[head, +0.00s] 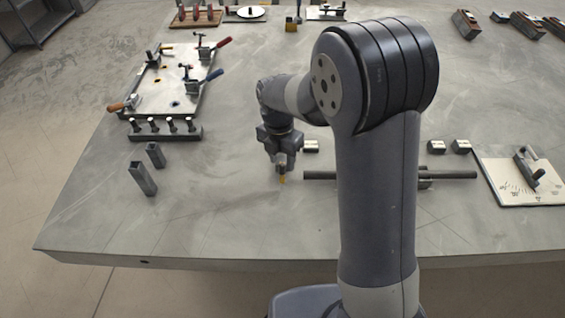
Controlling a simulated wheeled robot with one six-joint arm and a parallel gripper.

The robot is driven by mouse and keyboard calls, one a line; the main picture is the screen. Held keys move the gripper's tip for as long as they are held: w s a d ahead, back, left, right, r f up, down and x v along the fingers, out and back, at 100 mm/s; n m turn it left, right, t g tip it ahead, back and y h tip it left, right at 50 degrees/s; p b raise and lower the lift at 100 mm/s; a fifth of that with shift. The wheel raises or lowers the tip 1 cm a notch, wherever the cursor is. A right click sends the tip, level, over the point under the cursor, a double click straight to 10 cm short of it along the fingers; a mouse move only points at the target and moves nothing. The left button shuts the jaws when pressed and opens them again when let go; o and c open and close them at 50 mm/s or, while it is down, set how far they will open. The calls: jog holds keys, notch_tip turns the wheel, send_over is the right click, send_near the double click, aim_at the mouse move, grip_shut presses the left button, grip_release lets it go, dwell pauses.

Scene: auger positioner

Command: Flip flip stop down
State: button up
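A white plate with dark scale marks (497,183) lies at the right edge of the table. A dark piece with a slanted arm and a small knob (530,168) stands on it; it may be the flip stop, but I cannot be sure. Its arm looks tilted rather than flat. My gripper (282,172) points down over the middle of the table, well left of that plate. A small yellow bit shows at its tip. The fingers are too small to tell whether they are open or shut, or whether they hold the yellow bit.
A dark rod (320,175) lies behind my arm, partly hidden. A plate with clamps (160,95) stands at left, with a row of pegs (165,130) and two square tubes (143,178) before it. Small blocks (461,146) sit at right. The front table area is clear.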

jog(key=shift+d+f, duration=0.1)
jog(key=shift+f, duration=1.2)
jog(key=shift+c, duration=0.4)
grip_shut()
